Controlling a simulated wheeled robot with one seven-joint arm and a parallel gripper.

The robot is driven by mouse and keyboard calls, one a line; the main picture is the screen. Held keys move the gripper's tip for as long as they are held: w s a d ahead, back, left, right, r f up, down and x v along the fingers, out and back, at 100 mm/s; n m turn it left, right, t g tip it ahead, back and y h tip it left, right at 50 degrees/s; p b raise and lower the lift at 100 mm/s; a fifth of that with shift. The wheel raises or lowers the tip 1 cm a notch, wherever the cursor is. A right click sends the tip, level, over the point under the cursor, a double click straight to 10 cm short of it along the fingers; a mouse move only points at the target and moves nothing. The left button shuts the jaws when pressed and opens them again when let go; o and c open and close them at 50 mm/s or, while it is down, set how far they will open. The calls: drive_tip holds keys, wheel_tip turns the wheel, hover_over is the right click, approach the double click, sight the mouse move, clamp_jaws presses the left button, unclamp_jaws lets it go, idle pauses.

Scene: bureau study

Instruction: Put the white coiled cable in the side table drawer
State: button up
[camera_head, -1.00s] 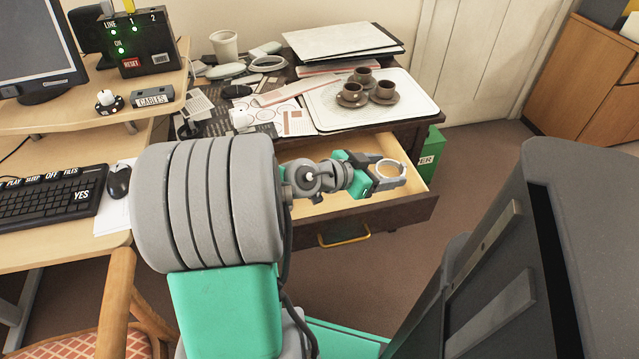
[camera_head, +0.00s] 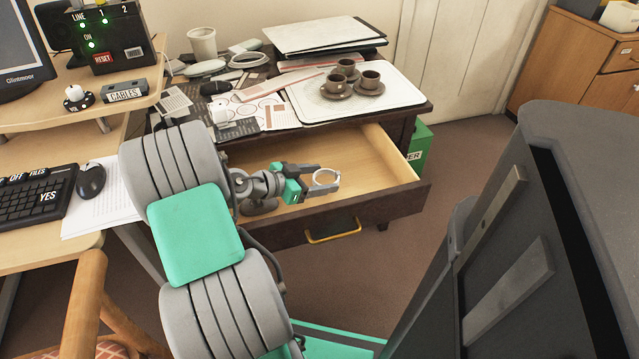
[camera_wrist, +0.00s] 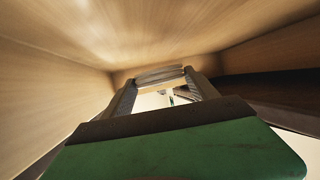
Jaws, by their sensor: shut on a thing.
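The white coiled cable (camera_head: 326,188) is a pale ring between the fingertips of my gripper (camera_head: 322,175). My gripper is shut on it, over or within the open side table drawer (camera_head: 385,158). The head view does not clearly show whether the cable touches the drawer floor. In the wrist view the cable (camera_wrist: 160,75) lies across the two fingers, with the drawer's pale wood (camera_wrist: 60,75) around it. The drawer is pulled out, with a dark front and a yellow handle (camera_head: 333,236). My arm hides its left part.
The side table top holds a white tray (camera_head: 410,97) with several brown cups and saucers, papers, a white cup (camera_head: 202,43) and a pale ring-shaped item (camera_head: 248,61). A green bin (camera_head: 419,150) stands behind the drawer's right end. The desk with keyboard (camera_head: 35,200) is at left.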

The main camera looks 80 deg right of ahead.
drive_tip(key=shift+f, duration=0.1)
drive_tip(key=shift+f+b, duration=0.55)
drive_tip(key=shift+f, duration=0.05)
drive_tip(key=o, duration=1.3)
drive_tip(key=shift+r, duration=0.1)
drive_tip(key=shift+o, duration=0.2)
drive_tip(key=shift+r, duration=0.2)
drive_tip(key=p+v, duration=0.1)
drive_tip(key=v, duration=0.2)
drive_tip(key=p+v, duration=0.2)
drive_tip(key=v, duration=0.2)
drive_tip(key=shift+s+d+r, duration=0.1)
drive_tip(key=shift+d+r, duration=0.1)
drive_tip(key=shift+r, duration=0.2)
drive_tip(key=shift+w+a+r, duration=0.1)
drive_tip(key=shift+w+a, duration=0.2)
drive_tip(key=shift+a, duration=0.1)
